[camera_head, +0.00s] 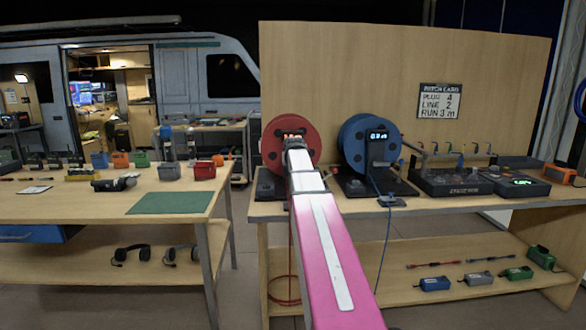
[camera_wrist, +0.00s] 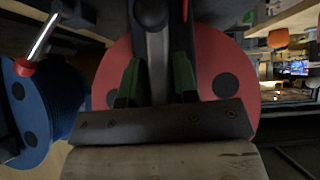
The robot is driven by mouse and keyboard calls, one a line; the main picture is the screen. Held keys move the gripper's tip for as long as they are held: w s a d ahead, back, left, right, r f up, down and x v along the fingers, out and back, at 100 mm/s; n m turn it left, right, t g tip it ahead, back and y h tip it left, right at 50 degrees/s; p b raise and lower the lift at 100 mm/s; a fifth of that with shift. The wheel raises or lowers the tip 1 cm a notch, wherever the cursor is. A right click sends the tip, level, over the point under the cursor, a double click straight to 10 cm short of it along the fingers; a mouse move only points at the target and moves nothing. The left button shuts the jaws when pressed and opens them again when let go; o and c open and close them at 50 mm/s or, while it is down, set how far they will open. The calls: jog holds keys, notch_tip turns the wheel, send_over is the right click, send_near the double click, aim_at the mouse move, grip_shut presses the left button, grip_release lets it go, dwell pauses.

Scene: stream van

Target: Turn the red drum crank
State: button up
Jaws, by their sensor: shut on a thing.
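The red drum (camera_head: 278,150) stands on the left part of the right bench, with its lit display above my arm. In the wrist view the red drum (camera_wrist: 112,70) fills the middle, with dark round holes on its face. My gripper (camera_wrist: 157,85) has green fingers on either side of a grey bar, which appears to be the red drum crank (camera_wrist: 152,45), and is shut on it. In the head view my gripper (camera_head: 296,145) is in front of the drum and my pink arm hides the crank.
A blue drum (camera_head: 356,145) with a display stands just right of the red one; its metal crank with a red end (camera_wrist: 38,45) juts out in the wrist view. A sign (camera_head: 439,101) hangs on the back panel. Dark consoles (camera_head: 450,180) are to the right. A second bench (camera_head: 100,200) is at left.

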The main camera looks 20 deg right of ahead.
jog(key=o, duration=0.8)
jog(key=shift+c, duration=0.2)
jog(key=shift+s, duration=0.1)
jog(key=v, duration=1)
jog(key=shift+s+r, duration=0.25)
jog(key=shift+r, duration=0.05)
jog(key=shift+a, duration=0.1)
